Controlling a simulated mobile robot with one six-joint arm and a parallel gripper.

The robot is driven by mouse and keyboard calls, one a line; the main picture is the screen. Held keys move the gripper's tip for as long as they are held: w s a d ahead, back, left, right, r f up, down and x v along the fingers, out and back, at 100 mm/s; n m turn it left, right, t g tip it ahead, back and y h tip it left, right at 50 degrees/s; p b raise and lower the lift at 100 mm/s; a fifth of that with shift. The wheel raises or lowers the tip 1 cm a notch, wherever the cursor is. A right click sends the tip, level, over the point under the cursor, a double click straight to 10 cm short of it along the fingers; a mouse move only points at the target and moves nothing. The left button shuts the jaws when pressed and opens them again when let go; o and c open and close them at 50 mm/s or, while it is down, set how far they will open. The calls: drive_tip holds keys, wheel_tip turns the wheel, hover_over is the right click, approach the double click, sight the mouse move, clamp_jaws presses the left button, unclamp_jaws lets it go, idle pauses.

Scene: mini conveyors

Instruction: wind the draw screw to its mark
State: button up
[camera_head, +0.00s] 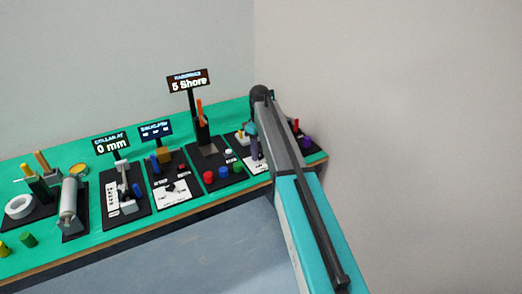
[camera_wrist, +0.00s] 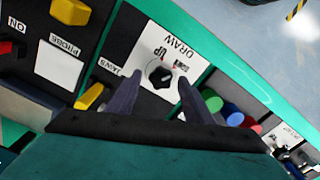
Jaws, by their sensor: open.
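The draw screw's black knob (camera_wrist: 160,74) sits on a white panel (camera_wrist: 152,46) marked DRAW and UP in the wrist view. A small red mark shows at the knob's edge, too small to read its setting. My gripper (camera_wrist: 160,79) is open, with one dark finger on each side of the knob in the picture. I cannot tell whether the fingers touch it or stand above it. In the head view my gripper (camera_head: 253,146) hangs down over the right part of the bench, near a white panel (camera_head: 258,166); the knob cannot be made out there.
A yellow piece (camera_wrist: 90,96) stands by the JAWS label. Green, blue and red cylinders (camera_wrist: 230,113) lie right of the panel. A yellow block (camera_wrist: 70,11) stands near the PROBE label. The green bench (camera_head: 95,232) carries several stations; one display (camera_head: 188,80) reads 5 Shore.

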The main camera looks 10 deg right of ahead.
sight(260, 153)
drive_tip(key=shift+r, duration=0.1)
wheel_tip(260, 153, up, 14)
drive_tip(key=b, duration=0.2)
drive_tip(key=shift+f, duration=0.2)
idle(0.4)
idle(0.3)
